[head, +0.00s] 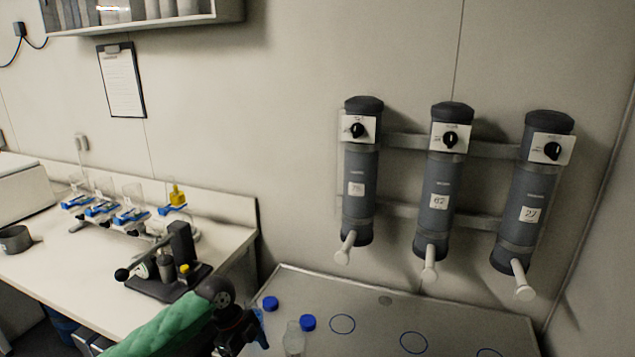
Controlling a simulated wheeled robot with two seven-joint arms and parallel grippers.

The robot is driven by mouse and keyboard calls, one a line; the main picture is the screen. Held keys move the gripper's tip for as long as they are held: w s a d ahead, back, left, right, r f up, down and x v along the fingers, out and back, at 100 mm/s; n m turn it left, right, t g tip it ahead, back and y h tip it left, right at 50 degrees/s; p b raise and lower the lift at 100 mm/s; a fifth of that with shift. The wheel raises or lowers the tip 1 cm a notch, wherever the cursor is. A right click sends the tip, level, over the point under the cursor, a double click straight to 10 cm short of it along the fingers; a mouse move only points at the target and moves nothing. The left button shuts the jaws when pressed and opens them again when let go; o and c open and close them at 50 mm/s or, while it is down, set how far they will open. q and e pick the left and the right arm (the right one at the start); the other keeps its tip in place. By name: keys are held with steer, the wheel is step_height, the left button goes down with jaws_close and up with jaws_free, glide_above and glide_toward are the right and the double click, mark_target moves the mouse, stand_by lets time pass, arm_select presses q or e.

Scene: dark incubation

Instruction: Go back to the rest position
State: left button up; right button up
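My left arm enters from the bottom left in a green sleeve, and its dark wrist and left gripper (250,328) hang low over the near left part of the grey bench (460,333). The fingers are small and partly hidden, so I cannot tell whether they are open or shut. A blue-capped bottle (270,303) is right beside the gripper, its body mostly hidden. A clear bottle (293,340) stands just to the right, with another blue cap (308,323) next to it. My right gripper is not in view.
Three grey wall cylinders (357,205) (438,205) (530,205) with dials and white handles hang above the bench. Blue rings (342,315) mark its otherwise clear top. The white table (60,270) at left holds a black lever device (170,275) and blue-clamped glassware (103,208).

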arm_select(q)
steer(key=s+d+f+n+t, duration=0.2)
steer(key=s+d+f+n, duration=0.35)
steer(key=s, duration=0.35)
steer(key=s+a+f+n+t+y, duration=0.2)
steer(key=s+a+n, duration=0.4)
steer(key=s, duration=0.5)
steer(key=s+a+f+n+t+y, duration=0.15)
steer(key=s+a+n, duration=0.35)
steer(key=s+n, duration=0.5)
steer(key=s+d+f, duration=0.1)
steer(key=s+f, duration=0.1)
steer(key=f, duration=1.1)
steer(key=s+d+f+m+g, duration=0.1)
steer(key=s+f, duration=0.1)
steer(key=f, duration=1.1)
steer(key=s+d+f+g, duration=0.1)
steer(key=f, duration=1.2)
steer(key=shift+s+d+f, duration=0.25)
steer(key=shift+s+d, duration=0.1)
steer(key=shift+s, duration=0.05)
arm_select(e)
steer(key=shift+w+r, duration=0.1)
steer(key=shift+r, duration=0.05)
